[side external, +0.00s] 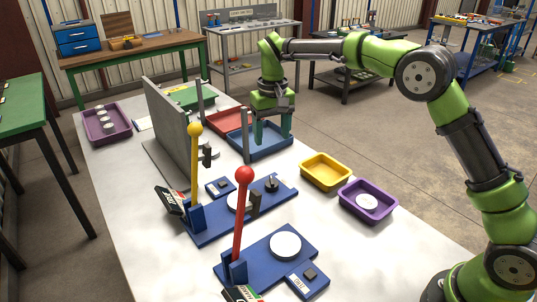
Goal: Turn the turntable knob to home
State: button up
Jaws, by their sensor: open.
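A dark round knob with an upright stem (272,184) stands at the right end of a blue base plate (210,233) in mid-table. A white disc (236,205) lies on the same plate, partly hidden by a dark block and the red-ball lever. I cannot tell which of these is the turntable knob, nor read any home mark. My gripper (272,140) points down with its two green fingers apart, over the blue tray (279,147) behind the knob. It is open, seems empty, and is clear of the knob.
A yellow-ball lever (195,155) and a red-ball lever (243,205) rise high from the blue plates. A grey upright panel (167,120) stands at left. Yellow (326,183) and purple (385,212) trays sit at right. A second white disc (285,245) is nearer the front.

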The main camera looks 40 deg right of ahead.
aim_at(272, 180)
notch_tip(272, 180, down, 16)
jog(key=shift+s+r, duration=0.1)
jog(key=shift+r, duration=0.15)
dwell(0.4)
jog(key=c, duration=1.1)
